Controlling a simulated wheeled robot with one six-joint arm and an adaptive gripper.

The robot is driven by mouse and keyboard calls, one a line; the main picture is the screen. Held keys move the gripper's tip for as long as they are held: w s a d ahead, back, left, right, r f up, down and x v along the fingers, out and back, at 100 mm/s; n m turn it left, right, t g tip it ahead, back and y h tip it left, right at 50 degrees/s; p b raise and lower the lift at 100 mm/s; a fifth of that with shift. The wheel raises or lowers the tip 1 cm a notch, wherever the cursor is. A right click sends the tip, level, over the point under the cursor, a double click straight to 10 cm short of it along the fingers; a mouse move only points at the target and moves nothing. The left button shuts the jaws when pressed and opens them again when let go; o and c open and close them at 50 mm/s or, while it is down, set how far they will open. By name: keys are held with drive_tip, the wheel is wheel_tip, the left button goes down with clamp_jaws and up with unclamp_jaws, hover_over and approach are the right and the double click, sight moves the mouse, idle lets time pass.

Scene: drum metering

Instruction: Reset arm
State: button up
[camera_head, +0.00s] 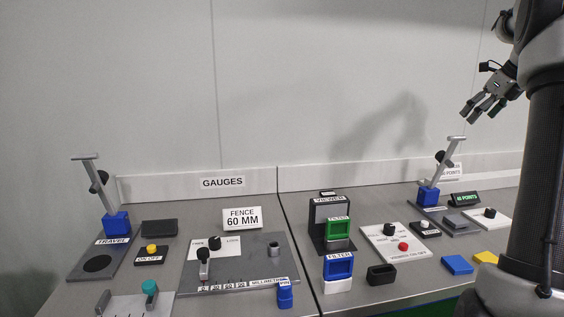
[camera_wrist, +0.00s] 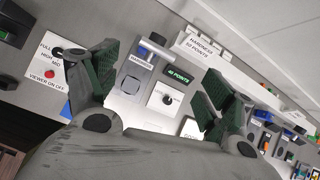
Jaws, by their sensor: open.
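My gripper (camera_head: 481,112) is raised at the upper right of the head view, well above the bench and apart from everything on it. Its fingers are spread and nothing is between them. In the wrist view the two dark green finger pads (camera_wrist: 160,72) stand wide apart, with the hardness station showing beyond them. That station has a lever stand with a blue base (camera_head: 428,195), a green display reading "48 POINTS" (camera_head: 465,199) and a white plate with a black knob (camera_head: 489,213). My arm hides part of the bench at the right.
Left on the bench are a lever stand (camera_head: 116,222), a "FENCE 60 MM" sign (camera_head: 242,218) and a grey fence plate (camera_head: 235,276). A viewer (camera_head: 329,216) with a green filter (camera_head: 340,231), a blue filter (camera_head: 338,267) and a white control panel (camera_head: 394,244) stand mid-bench. Space above is free.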

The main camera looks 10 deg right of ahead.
drive_tip(key=s+a+f+n+g, duration=0.2)
drive_tip(key=s+f+n, duration=0.4)
drive_tip(key=f+n, duration=0.3)
drive_tip(key=s+a+f+n, duration=0.2)
drive_tip(key=s+a+n, duration=0.9)
drive_tip(key=s+a, duration=0.2)
drive_tip(key=s+a+f+n, duration=0.2)
drive_tip(key=s+a+n, duration=1)
drive_tip(key=a, duration=0.4)
drive_tip(key=shift+s+a+f+n, duration=0.2)
drive_tip(key=shift+s+n, duration=0.1)
drive_tip(key=shift+s, duration=0.55)
drive_tip(key=shift+g, duration=0.3)
